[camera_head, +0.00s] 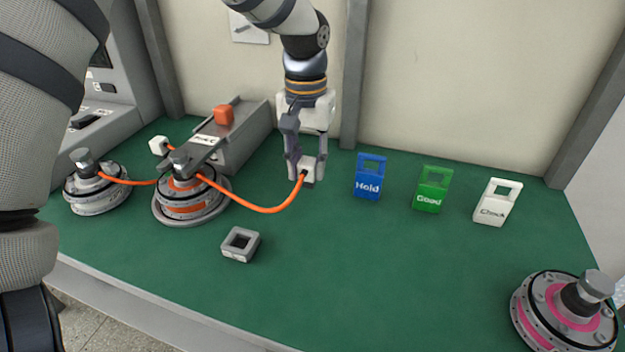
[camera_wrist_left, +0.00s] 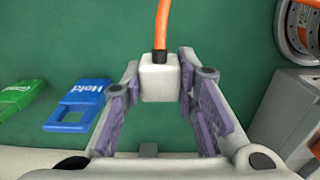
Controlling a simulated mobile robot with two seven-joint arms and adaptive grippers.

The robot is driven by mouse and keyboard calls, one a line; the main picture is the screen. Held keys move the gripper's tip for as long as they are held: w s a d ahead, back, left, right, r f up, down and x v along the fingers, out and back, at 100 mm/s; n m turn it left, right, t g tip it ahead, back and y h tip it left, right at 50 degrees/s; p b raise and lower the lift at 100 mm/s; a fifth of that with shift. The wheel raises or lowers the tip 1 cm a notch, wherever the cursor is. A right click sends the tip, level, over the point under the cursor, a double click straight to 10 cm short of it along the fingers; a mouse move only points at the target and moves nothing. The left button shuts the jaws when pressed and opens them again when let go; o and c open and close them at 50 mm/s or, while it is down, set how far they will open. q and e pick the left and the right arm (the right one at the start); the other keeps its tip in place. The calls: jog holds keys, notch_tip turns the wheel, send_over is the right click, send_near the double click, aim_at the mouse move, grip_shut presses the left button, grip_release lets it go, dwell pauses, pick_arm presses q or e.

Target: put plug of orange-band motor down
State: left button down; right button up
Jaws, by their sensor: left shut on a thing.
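The orange-band motor (camera_head: 188,205) stands on a round grey base at the left of the green bench, with a grey bar across its top. An orange cable (camera_head: 262,209) runs from it to a white block-shaped plug (camera_head: 308,172). My left gripper (camera_head: 306,168) is shut on this plug, low over the bench; whether the plug touches the surface I cannot tell. In the left wrist view the plug (camera_wrist_left: 160,80) sits between the fingers, its cable leading away upward. My right gripper is not in view.
Blue Hold (camera_head: 367,186), green Good (camera_head: 431,198) and white Check (camera_head: 492,211) tags stand to the right. A grey square socket (camera_head: 240,244) lies in front. Another motor (camera_head: 97,195) is left, a pink-band motor (camera_head: 564,315) right. The bench's front middle is clear.

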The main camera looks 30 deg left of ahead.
aim_at(313, 184)
pick_arm(q)
jog(key=f, duration=0.3)
jog(key=w+f+b, duration=0.1)
jog(key=shift+d+f, duration=0.3)
jog(key=shift+f, duration=0.4)
jog(key=shift+r, duration=0.3)
jog(key=shift+f, duration=0.1)
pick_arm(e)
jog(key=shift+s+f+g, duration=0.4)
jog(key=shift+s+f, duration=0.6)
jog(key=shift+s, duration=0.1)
pick_arm(q)
jog(key=shift+f, duration=0.1)
jog(key=c, duration=1.2)
grip_release()
jog(key=shift+c, duration=0.2)
notch_tip(313, 184, up, 12)
jog(key=shift+a+r, duration=0.1)
jog(key=shift+r, duration=0.1)
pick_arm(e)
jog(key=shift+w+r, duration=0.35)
